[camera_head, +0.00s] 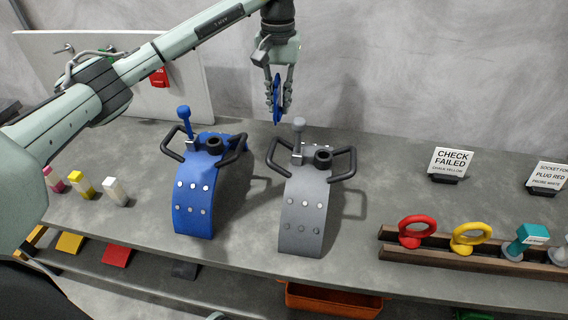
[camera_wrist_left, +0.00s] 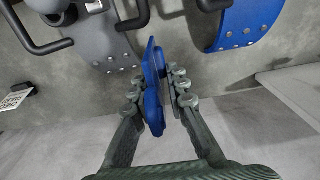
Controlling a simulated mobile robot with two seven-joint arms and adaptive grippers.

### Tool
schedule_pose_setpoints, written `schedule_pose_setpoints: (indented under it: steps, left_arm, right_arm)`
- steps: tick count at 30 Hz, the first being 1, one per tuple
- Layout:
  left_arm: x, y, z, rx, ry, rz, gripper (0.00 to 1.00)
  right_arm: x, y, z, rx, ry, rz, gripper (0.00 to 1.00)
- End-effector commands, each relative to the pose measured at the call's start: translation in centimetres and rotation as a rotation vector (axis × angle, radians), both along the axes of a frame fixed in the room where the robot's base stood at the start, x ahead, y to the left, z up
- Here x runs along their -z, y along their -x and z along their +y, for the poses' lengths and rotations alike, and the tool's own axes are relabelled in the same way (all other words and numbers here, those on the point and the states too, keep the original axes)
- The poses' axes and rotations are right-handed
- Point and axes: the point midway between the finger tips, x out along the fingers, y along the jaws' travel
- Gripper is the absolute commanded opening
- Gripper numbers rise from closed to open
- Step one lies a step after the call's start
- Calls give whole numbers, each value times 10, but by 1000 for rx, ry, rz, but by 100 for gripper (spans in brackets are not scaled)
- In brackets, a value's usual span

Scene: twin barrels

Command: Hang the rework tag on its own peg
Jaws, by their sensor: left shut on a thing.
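My left gripper (camera_head: 279,108) points down above the back of the bench, near the wall. It is shut on a flat blue tag (camera_head: 277,98), held edge-on to the head camera. The tag also shows between the fingers in the left wrist view (camera_wrist_left: 153,88); no writing on it is readable. A white board (camera_head: 190,98) stands at the back left with metal pegs (camera_head: 65,48) on it. A red tag (camera_head: 159,77) hangs on the board, partly behind my left arm. Which peg belongs to the rework tag cannot be read. My right gripper is not in view.
A blue barrel-shaped housing (camera_head: 195,205) and a grey one (camera_head: 305,215), each with black handles, stand below the gripper. Several coloured blocks (camera_head: 84,187) sit at left. A rack (camera_head: 435,249) with red and yellow rings and small signs (camera_head: 451,160) are at right.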

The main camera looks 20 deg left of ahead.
Motion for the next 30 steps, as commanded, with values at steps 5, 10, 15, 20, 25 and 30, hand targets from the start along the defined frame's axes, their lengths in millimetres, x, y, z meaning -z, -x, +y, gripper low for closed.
schedule_pose_setpoints:
  steps: [5, 10, 15, 20, 25, 30]
  left_arm:
    - [41, 2, -1, 0, 1, 8, 0]
    - [87, 2, -1, 0, 2, 8, 0]
    - [122, 2, -1, 0, 1, 5, 0]
    - [136, 1, -1, 0, 1, 2, 0]
    - [152, 2, -1, 1, 0, 5, 0]
    - [174, 1, -1, 0, 2, 3, 0]
  right_arm:
    - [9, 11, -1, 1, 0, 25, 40]
    - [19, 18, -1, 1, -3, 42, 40]
    - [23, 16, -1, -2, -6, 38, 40]
    - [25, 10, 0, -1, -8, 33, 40]
    - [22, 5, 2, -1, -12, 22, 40]
    - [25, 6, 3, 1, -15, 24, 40]
